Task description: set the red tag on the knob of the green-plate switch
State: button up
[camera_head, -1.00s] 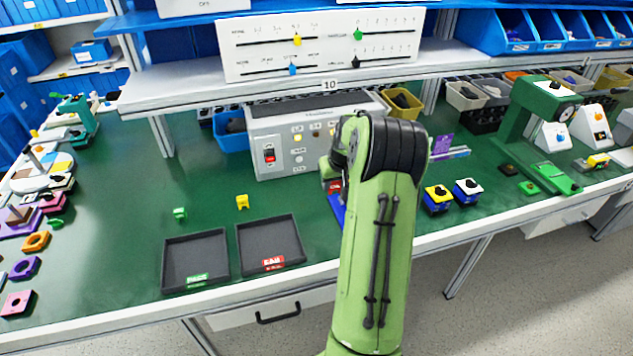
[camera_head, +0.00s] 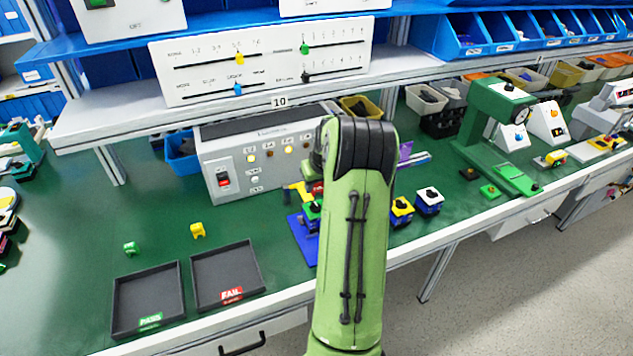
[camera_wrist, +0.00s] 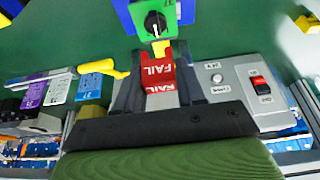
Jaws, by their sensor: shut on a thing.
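The red tag (camera_wrist: 158,74), marked FAIL, is between the dark fingers of my gripper (camera_wrist: 158,62) in the wrist view. My gripper is shut on it. The green-plate switch (camera_wrist: 140,14) is just beyond the tag, with a round black knob (camera_wrist: 156,22) bearing a white pointer. The tag appears apart from the knob. In the head view the green-plate switch (camera_head: 313,213) shows partly at the left edge of my arm, on a blue base (camera_head: 297,238). My arm hides most of my gripper there.
A yellow handle (camera_head: 298,190) stands beside the switch, and a grey control box (camera_head: 230,160) is behind. Yellow-plate (camera_head: 402,206) and white-plate (camera_head: 429,196) switches sit right of my arm. PASS (camera_head: 147,290) and FAIL (camera_head: 215,268) trays lie left. The bench between is mostly clear.

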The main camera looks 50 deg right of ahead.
aim_at(315, 203)
jog(key=shift+f+b, duration=1.2)
jog(key=shift+f, duration=0.8)
jog(key=shift+f, duration=0.2)
jog(key=shift+f+b, duration=0.3)
jog(key=shift+b, duration=0.2)
jog(key=shift+f+b, duration=0.5)
jog(key=shift+f, duration=0.15)
jog(key=o, duration=1.1)
jog(key=p+v, duration=0.3)
jog(key=v, duration=1.3)
